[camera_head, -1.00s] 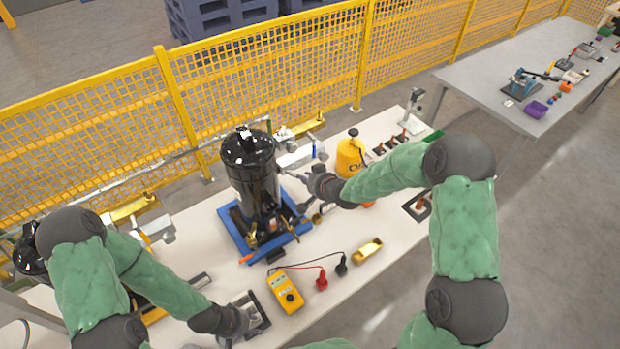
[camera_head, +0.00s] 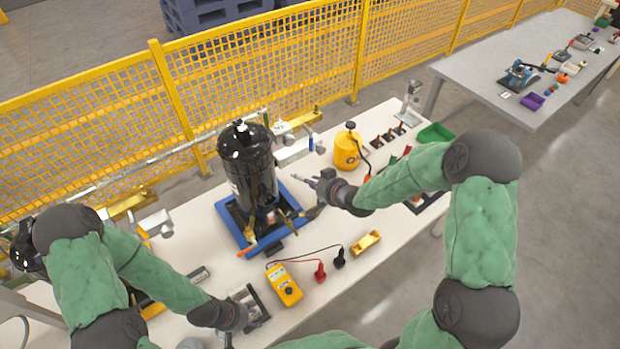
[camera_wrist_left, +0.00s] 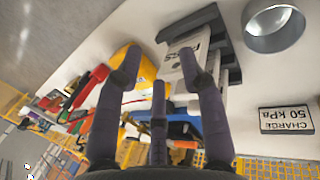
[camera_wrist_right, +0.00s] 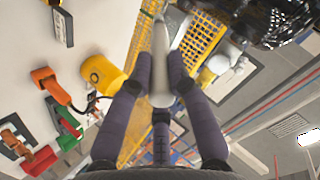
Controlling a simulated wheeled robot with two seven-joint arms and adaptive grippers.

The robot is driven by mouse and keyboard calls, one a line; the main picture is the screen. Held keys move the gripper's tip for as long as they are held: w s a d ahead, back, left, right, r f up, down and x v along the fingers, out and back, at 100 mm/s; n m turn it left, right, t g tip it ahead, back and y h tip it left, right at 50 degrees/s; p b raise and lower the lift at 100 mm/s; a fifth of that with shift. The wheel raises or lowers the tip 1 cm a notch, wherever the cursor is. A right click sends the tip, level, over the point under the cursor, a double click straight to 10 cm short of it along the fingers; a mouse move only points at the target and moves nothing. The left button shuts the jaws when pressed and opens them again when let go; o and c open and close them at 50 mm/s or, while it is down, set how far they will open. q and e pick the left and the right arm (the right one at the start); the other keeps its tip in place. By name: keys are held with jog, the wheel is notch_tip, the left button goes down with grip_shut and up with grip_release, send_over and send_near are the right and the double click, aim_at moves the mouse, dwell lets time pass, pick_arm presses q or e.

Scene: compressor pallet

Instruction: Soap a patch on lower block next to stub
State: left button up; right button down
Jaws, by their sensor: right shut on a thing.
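The black compressor tank (camera_head: 248,160) stands upright on a blue pallet (camera_head: 228,222). Small fittings cluster at its foot; I cannot tell the lower block or the stub apart there. My right gripper (camera_head: 318,183) is right of the tank, above the table, shut on a slim grey tool (camera_wrist_right: 160,60). The tool's thin end points left toward the tank, apart from it. The dark tank also shows at the top of the right wrist view (camera_wrist_right: 275,18). My left gripper (camera_wrist_left: 160,70) is open, low over a dark grey holder (camera_wrist_left: 210,45) with a pale labelled piece in it.
A yellow round bottle (camera_head: 346,152) stands behind my right gripper. A yellow meter (camera_head: 284,286) with red and black leads, and a small yellow block (camera_head: 366,243), lie in front. Yellow fencing (camera_head: 250,75) runs behind the table.

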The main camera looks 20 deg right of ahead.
jog(key=shift+s, duration=0.2)
jog(key=s, duration=0.1)
jog(key=s+d, duration=0.1)
jog(key=shift+s, duration=0.4)
dwell(0.9)
